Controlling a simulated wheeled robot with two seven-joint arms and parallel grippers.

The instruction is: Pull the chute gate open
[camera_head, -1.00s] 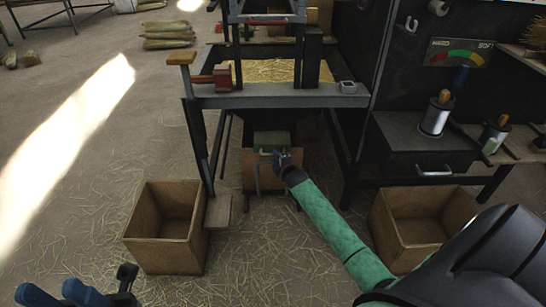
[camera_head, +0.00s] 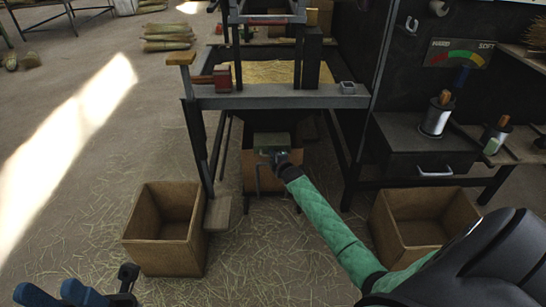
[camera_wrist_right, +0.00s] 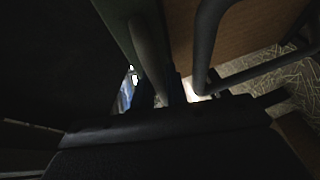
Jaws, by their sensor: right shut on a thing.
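The chute gate (camera_head: 270,138) is a small dull green plate under the machine's frame, in front of a wooden panel. My right arm, in a green sleeve, reaches to it from the lower right. My right gripper (camera_head: 276,156) is at the plate's lower front and is shut on the gate handle. In the right wrist view the handle bar (camera_wrist_right: 148,50) runs down to the dark fingers (camera_wrist_right: 167,92), which are partly hidden in shadow. My left gripper (camera_head: 98,292) shows only in part at the lower left, away from the gate; its jaw opening is unclear.
A bent grey bar (camera_wrist_right: 205,45) passes close beside the right gripper. Open wooden boxes stand left (camera_head: 170,255) and right (camera_head: 420,210) of the machine. A straw-filled tray (camera_head: 268,72) lies above. The straw-strewn floor (camera_head: 270,250) between the boxes is free.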

